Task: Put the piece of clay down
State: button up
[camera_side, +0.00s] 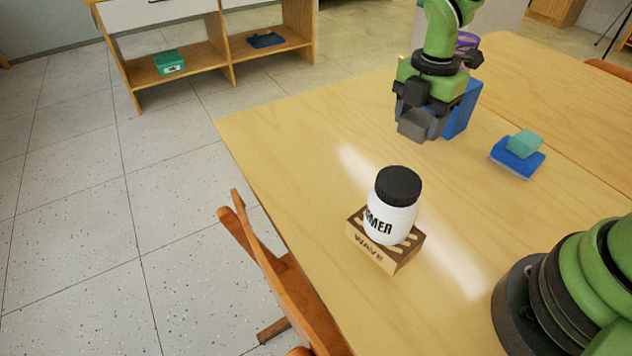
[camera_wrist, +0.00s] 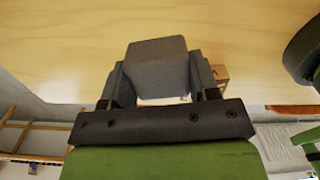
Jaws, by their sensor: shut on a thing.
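The piece of clay (camera_side: 411,125) is a grey block at the lower end of my gripper (camera_side: 424,118) in the side view. In the wrist view the clay (camera_wrist: 157,65) fills the space between the two fingers of my gripper (camera_wrist: 155,82). The gripper is shut on it. The clay is low over the far part of the table (camera_side: 300,135). I cannot tell whether its underside touches the wood.
A blue box (camera_side: 462,110) stands right behind my gripper, with a purple object (camera_side: 467,40) farther back. A white jar (camera_side: 390,217) stands on a wooden block (camera_side: 372,252). The table's left part is clear.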

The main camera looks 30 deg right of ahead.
jog(key=w+a+n, duration=0.1)
jog(key=w+a, duration=0.5)
jog(key=a, duration=0.4)
jog(key=n, duration=0.1)
send_over(309, 187)
notch_tip(309, 187, down, 5)
jog(key=shift+f, duration=2.3)
jog(key=shift+f, duration=0.2)
jog(key=o, duration=1)
jog(key=shift+r, duration=0.1)
